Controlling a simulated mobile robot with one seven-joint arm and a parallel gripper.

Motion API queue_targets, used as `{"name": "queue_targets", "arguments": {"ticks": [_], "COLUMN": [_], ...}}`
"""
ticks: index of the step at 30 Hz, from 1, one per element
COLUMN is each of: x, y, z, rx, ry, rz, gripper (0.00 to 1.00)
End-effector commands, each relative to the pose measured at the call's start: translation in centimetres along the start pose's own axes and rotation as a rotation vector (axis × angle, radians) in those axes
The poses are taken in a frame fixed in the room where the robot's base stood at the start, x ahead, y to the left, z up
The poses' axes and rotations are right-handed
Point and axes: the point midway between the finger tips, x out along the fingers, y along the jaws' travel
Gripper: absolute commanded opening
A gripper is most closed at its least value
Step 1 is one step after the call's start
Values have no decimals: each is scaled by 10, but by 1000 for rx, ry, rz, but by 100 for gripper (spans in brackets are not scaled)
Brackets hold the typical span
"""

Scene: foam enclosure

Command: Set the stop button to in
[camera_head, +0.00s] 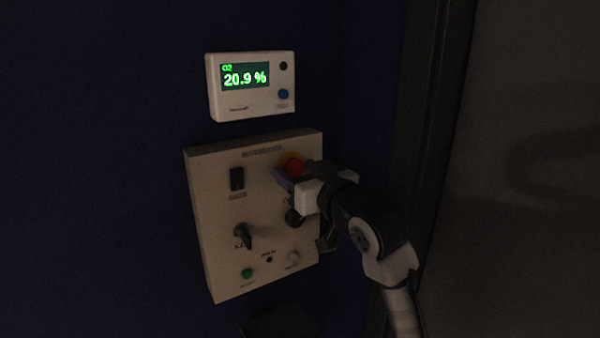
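The stop button (294,167) is a red mushroom head on a yellow surround at the upper right of a beige control panel (213,200). My gripper (283,176) is at the button, reaching in from the lower right, with its fingertip end close to the red head. The gripper body hides part of the button's right and lower side. I cannot tell whether it touches the button, whether the button is in or out, or whether the fingers are open or shut.
The panel also carries a black rocker switch (237,179), a black rotary knob (244,236), a dark knob (293,217) beside my gripper and a green button (247,273). An O2 display (246,85) reading 20.9 % hangs above. The left wall area is clear.

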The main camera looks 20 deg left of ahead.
Motion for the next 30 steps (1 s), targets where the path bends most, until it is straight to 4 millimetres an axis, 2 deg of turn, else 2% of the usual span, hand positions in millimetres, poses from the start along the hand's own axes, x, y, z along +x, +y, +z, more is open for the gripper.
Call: {"name": "queue_targets", "arguments": {"ticks": [6,10,24,30], "x": [-2,-13,-112,-134], "y": [0,1,0,0], "z": [0,1,2,0], "rx": [0,-1,-2,0], "ry": [0,3,2,1], "rz": [0,2,4,2], "gripper": [59,59,59,59]}}
